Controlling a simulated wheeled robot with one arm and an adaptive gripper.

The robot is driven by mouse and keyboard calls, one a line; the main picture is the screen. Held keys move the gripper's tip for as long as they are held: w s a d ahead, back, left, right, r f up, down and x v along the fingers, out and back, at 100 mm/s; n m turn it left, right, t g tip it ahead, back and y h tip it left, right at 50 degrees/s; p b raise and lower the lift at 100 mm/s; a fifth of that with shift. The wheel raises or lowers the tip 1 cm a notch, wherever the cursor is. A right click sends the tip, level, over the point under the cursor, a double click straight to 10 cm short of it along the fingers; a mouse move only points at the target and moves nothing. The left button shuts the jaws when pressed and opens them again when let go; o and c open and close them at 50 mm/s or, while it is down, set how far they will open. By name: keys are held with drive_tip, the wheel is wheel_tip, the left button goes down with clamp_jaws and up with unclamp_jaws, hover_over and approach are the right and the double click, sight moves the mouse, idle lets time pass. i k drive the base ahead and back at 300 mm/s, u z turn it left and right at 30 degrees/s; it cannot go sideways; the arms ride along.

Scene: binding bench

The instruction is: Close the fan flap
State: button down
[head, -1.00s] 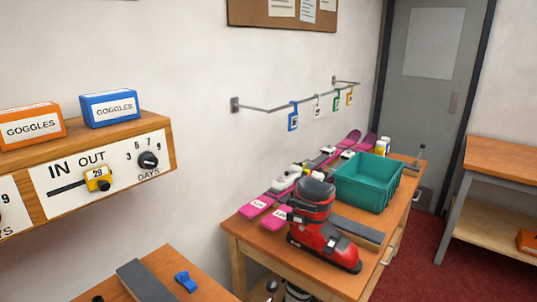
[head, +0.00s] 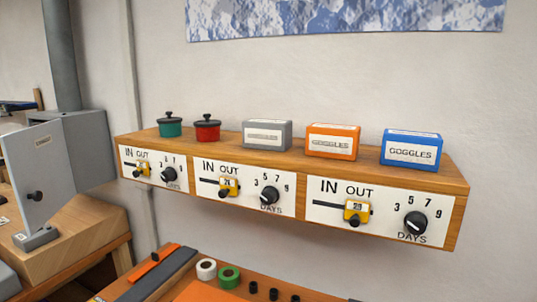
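A grey metal housing (head: 90,150) stands at the left, with a thick grey duct (head: 62,55) rising from its top. A light grey panel (head: 28,160) with a small label and a black knob (head: 35,196) stands upright at its left side. It looks like the fan flap and appears swung out from the housing. My gripper is not in view.
The housing is by a wooden block (head: 75,238) on a bench. A wall shelf (head: 285,178) with dials and sliders carries two small pots (head: 207,128) and several goggles boxes (head: 333,141). Below is a bench with tape rolls (head: 229,277).

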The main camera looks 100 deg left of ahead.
sight(36, 159)
drive_tip(key=u, duration=4.6)
drive_tip(key=k, duration=0.3)
drive_tip(key=u, duration=0.65)
drive_tip(key=i, duration=1.35)
drive_tip(key=z, duration=0.05)
